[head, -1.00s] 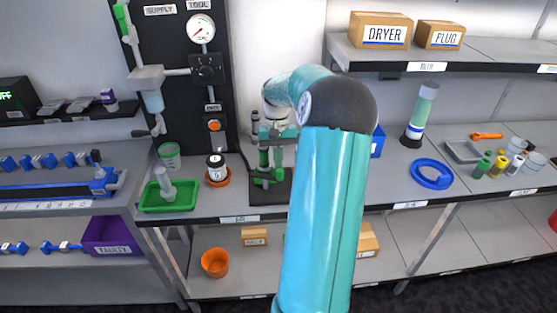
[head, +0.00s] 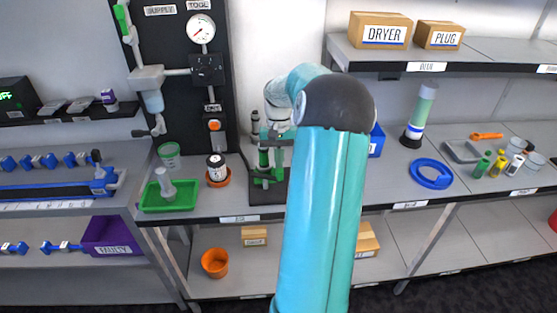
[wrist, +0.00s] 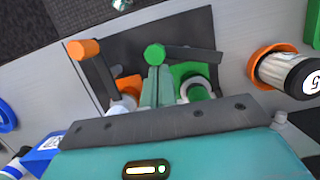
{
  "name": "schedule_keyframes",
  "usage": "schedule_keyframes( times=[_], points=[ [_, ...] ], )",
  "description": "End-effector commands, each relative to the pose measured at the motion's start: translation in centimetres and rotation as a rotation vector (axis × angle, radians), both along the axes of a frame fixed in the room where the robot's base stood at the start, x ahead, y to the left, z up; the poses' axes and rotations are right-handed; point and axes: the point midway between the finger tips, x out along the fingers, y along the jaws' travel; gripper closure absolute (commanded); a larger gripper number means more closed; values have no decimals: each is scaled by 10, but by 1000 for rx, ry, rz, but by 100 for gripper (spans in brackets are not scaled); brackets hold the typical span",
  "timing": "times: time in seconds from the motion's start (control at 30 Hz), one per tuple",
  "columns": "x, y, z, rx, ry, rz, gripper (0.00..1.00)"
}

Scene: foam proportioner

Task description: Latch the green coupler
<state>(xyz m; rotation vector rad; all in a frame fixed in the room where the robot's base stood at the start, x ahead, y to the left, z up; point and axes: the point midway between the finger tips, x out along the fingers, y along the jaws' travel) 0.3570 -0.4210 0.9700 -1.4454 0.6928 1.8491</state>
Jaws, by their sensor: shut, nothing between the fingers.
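The green coupler (wrist: 192,72) stands on a dark base plate (wrist: 140,45), with a round green knob (wrist: 154,54) and a dark bar beside it in the wrist view. In the head view the green coupler (head: 264,160) is partly hidden by my gripper and arm. My gripper (wrist: 157,92) is shut and empty, its fingertips close to the knob and left of the green body; I cannot tell whether they touch. Whether the coupler is latched is unclear.
An orange coupler (wrist: 128,88) with an orange-ended lever (wrist: 83,48) stands just left in the wrist view. A jar in an orange ring (wrist: 270,60) is at right. The head view shows a green tray (head: 185,205) and a blue ring (head: 431,174).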

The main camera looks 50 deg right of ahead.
Motion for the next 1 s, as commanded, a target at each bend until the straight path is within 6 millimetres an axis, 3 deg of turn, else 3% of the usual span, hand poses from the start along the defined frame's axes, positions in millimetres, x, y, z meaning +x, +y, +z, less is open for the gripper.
schedule_keyframes(
  times=[0.47,1.0],
  points=[
    [-5,4,0,0,1,-127,100],
    [-17,22,0,0,-1,-598,100]
  ],
)
